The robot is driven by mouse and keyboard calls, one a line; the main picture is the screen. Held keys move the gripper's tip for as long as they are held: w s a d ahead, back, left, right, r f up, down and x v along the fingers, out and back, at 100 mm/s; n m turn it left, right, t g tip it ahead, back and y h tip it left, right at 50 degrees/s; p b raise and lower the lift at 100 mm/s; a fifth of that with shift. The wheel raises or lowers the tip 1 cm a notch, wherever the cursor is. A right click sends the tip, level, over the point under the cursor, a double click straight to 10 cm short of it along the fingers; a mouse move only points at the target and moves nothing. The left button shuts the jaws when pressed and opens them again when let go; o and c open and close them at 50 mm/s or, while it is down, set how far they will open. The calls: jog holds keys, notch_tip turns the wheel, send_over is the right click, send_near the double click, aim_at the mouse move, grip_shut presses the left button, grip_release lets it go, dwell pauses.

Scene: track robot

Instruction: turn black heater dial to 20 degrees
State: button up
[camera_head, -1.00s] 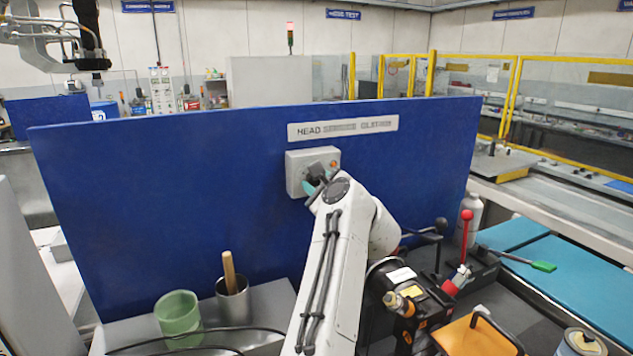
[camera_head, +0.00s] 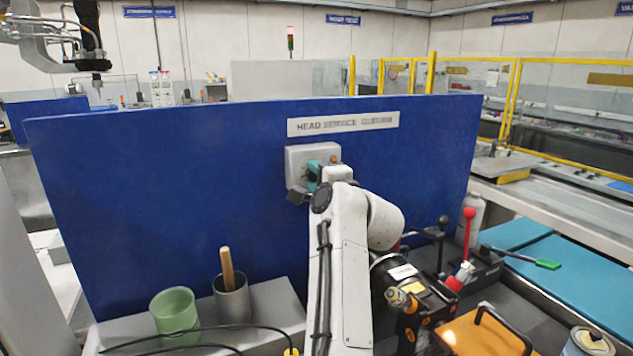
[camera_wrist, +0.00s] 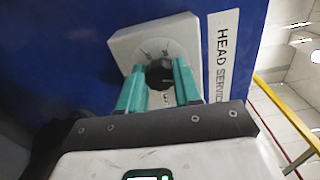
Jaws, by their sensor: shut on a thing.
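The heater control is a pale grey box (camera_head: 298,158) on the blue panel, with an orange lamp at its upper right. In the wrist view the box (camera_wrist: 122,44) shows a round plate with marks around a black dial (camera_wrist: 159,74). The teal fingers of my gripper (camera_wrist: 159,84) stand on either side of the dial and are shut on it. In the head view my gripper (camera_head: 314,172) is at the box, and the wrist and fingers hide the dial. The scale figures and the dial's pointer are too small or hidden to read.
A sign (camera_head: 343,123) is above the box on the blue panel (camera_head: 150,190). A green cup (camera_head: 174,312) and a grey pot (camera_head: 232,300) with a wooden handle stand on the ledge at lower left. Levers, including a red-knobbed one (camera_head: 469,214), stand to the right.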

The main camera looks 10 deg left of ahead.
jog(key=n+b, duration=0.1)
jog(key=n, duration=0.4)
jog(key=n+b, duration=0.1)
jog(key=n, duration=0.1)
jog(key=shift+f+b, duration=0.3)
jog(key=n+b, duration=0.2)
jog(key=n, duration=0.4)
jog(key=shift+n, duration=0.4)
jog(key=n+b, duration=0.1)
jog(key=n, duration=1.2)
jog(key=shift+w+d+n, duration=0.1)
jog(key=shift+n, duration=0.2)
jog(key=o, duration=1)
jog(key=shift+r, duration=0.15)
